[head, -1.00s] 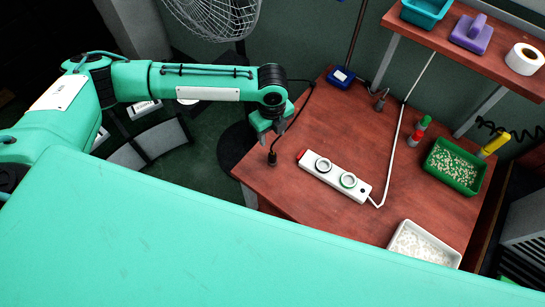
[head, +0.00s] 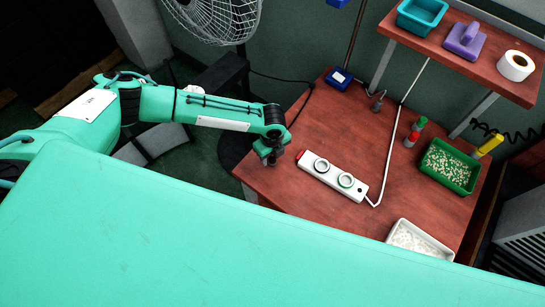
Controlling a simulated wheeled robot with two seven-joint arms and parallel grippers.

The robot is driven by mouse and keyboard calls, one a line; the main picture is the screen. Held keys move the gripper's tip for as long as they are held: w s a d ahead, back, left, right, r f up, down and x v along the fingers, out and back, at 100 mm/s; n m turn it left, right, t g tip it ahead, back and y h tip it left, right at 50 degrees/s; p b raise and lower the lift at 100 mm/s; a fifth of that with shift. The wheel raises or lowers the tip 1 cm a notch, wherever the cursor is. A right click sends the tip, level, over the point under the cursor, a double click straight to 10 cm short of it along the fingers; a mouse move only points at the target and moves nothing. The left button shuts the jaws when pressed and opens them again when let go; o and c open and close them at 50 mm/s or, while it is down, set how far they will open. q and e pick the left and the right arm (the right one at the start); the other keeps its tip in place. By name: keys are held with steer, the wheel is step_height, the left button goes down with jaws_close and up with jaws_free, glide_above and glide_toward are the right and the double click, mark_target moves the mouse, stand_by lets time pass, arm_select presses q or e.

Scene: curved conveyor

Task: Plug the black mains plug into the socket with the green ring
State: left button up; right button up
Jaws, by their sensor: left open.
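The white power strip (head: 328,177) lies on the red-brown table. It has two round sockets; the one with the green ring (head: 346,181) is nearer its lower right end, and the other (head: 321,165) has a pale ring. My left gripper (head: 269,155) is open at the table's left edge, left of the strip. The black mains plug is hidden by this gripper; its thin black cord (head: 303,105) runs down behind my wrist. I cannot tell whether the fingers touch the plug. My right gripper is not in view.
A green tray (head: 473,177) and a white tray (head: 393,238) of small pieces stand at the right and front. A small red-and-green bottle (head: 413,137) and a blue box (head: 338,78) stand farther back. A white cable (head: 389,150) crosses the table. A shelf (head: 470,62) overhangs the back right.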

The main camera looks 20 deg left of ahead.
arm_select(q)
steer(key=shift+c, duration=0.4)
jaws_close()
